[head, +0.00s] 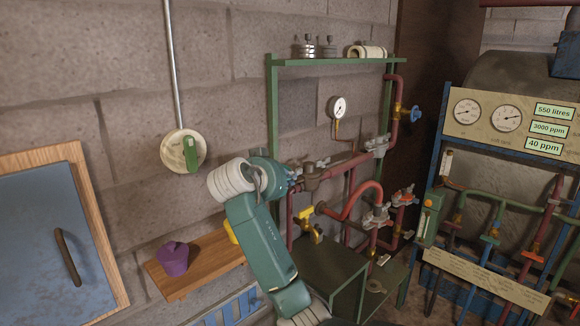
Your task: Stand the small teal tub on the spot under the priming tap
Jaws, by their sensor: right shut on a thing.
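My right arm rises from the bottom middle, and its gripper (293,178) is beside the pipework, mostly hidden by my own wrist. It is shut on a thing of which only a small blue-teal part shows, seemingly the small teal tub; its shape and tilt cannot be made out. A tap with a yellow handle (311,226) sits on the pipework below and right of the gripper; I cannot tell whether it is the priming tap. The spot under the tap is not clearly visible. My left gripper is not in view.
A wooden wall shelf (200,270) holds a purple tub (174,258) and a yellow thing (232,232) partly behind my arm. Red pipes with valves (376,215) crowd the green frame (272,110). A green box-like stand (335,258) is below. A gauge panel (485,112) is at right.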

